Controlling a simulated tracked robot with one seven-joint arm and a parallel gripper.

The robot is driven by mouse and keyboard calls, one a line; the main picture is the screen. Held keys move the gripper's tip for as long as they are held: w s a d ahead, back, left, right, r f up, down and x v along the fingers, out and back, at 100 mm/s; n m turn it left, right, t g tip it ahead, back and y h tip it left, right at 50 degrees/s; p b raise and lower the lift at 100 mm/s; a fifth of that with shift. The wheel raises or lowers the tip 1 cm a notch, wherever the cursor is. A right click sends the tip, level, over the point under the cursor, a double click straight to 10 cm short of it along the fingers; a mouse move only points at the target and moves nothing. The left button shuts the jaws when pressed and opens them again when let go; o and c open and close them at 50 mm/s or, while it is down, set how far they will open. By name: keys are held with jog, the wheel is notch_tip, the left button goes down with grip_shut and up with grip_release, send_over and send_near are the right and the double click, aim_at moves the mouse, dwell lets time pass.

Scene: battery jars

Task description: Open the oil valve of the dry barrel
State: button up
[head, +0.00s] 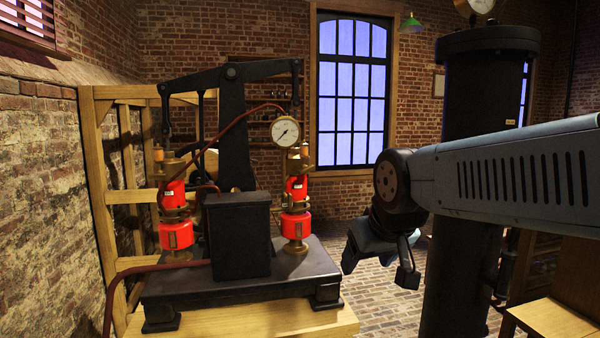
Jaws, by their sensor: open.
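A twin-barrel pump stands at left on a black base (240,280). Its left red barrel (176,236) and right red barrel (296,226) have brass fittings. A small amber cup (158,154) sits at the top of the left barrel, and a similar small fitting (305,151) is at the top of the right one. The oil valves are too small to make out, and I cannot tell which barrel is dry. My gripper (380,268) hangs open and empty, pointing down, to the right of the pump and clear of it.
A round gauge (286,132) stands beside the right barrel. A black box (238,235) stands between the barrels. A dark red hose (150,268) runs off the base at left. A thick black column (470,180) stands behind my arm. A wooden bench (558,318) is at lower right.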

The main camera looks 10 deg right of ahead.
aim_at(307, 170)
jog(key=shift+o, duration=0.8)
jog(key=w+r+n+t, duration=0.1)
jog(key=w+r+t, duration=0.1)
jog(key=w, duration=0.7)
jog(key=w+r+n+t, duration=0.1)
jog(key=w+r+t, duration=0.2)
jog(key=w, duration=0.6)
jog(key=w+r+n+t, duration=0.2)
jog(key=w+t, duration=0.3)
jog(key=w, duration=0.5)
jog(key=shift+r, duration=0.2)
jog(key=shift+t, duration=0.5)
jog(key=w, duration=1.4)
jog(key=shift+w+r, duration=0.2)
jog(key=shift+w, duration=0.05)
jog(key=c, duration=1)
jog(key=shift+a, duration=0.15)
jog(key=shift+c, duration=0.2)
